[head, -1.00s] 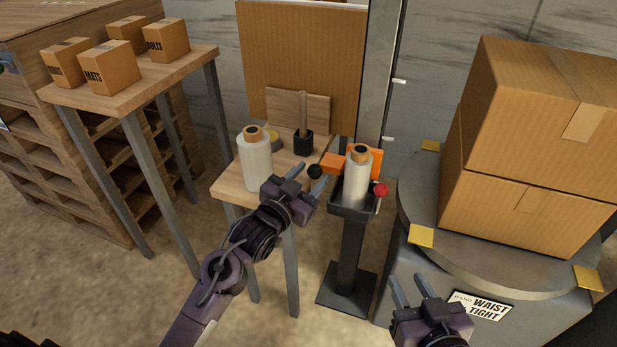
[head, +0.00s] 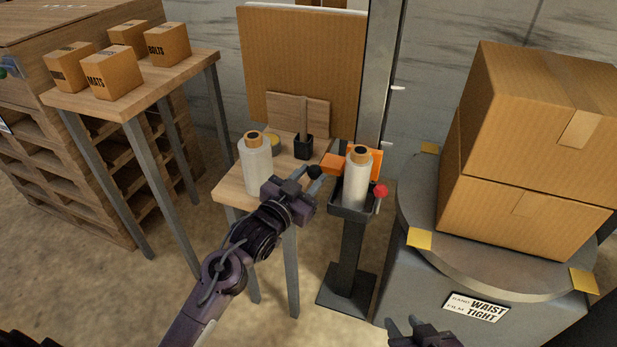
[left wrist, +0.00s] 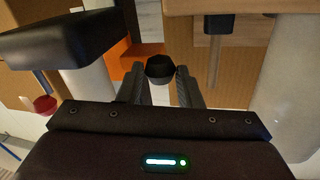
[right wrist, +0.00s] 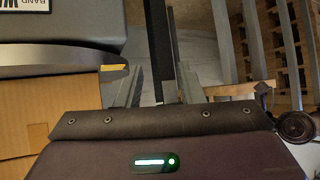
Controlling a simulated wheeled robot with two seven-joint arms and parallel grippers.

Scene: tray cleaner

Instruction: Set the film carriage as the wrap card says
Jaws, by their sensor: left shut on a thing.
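The orange film carriage (head: 335,164) sits low on a grey mast (head: 377,90) with pale marks on its edge. It carries a white film roll (head: 356,184) above a dark tray. A black knob (head: 314,171) sticks out at its left, and a red knob (head: 380,191) is at its right. My left gripper (head: 317,180) is shut on the black knob, which also shows between its fingers in the left wrist view (left wrist: 160,68). The wrap card (head: 477,307) reads "BAND WAIST, FILM TIGHT". My right gripper (head: 405,324) is open and empty, low in front of the turntable base.
A second film roll (head: 256,163) and a dark holder (head: 303,147) stand on a small wooden table (head: 229,188). Stacked cartons (head: 520,215) sit on the round turntable (head: 470,262) at right. Small boxes stand on a table (head: 75,97) at left.

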